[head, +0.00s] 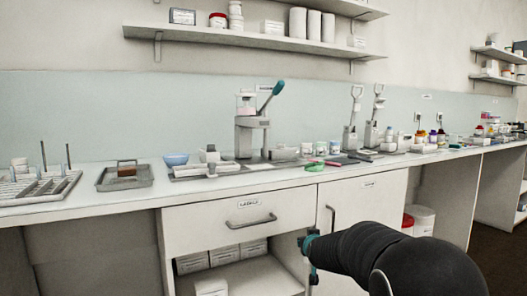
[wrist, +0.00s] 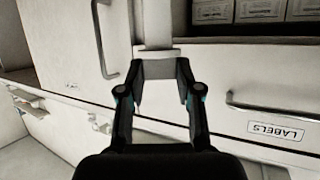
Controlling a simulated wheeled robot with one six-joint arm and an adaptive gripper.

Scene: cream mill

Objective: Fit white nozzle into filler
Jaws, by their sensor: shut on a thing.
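My gripper (wrist: 160,70) is shut on a pale piece, apparently the white nozzle (wrist: 156,28), with a wider collar between the fingers and a narrower part beyond them. Its outline blends with the white cabinet behind. In the head view my gripper (head: 308,250) is low in front of the cabinet, below the bench top; the nozzle cannot be made out there. What looks like the filler (head: 252,136) stands upright on the bench, grey with a clear top and a teal lever, above and left of my gripper. Its outlet is too small to make out.
A closed drawer (head: 220,226) and cabinet door (head: 365,205) have protruding handles near my gripper.

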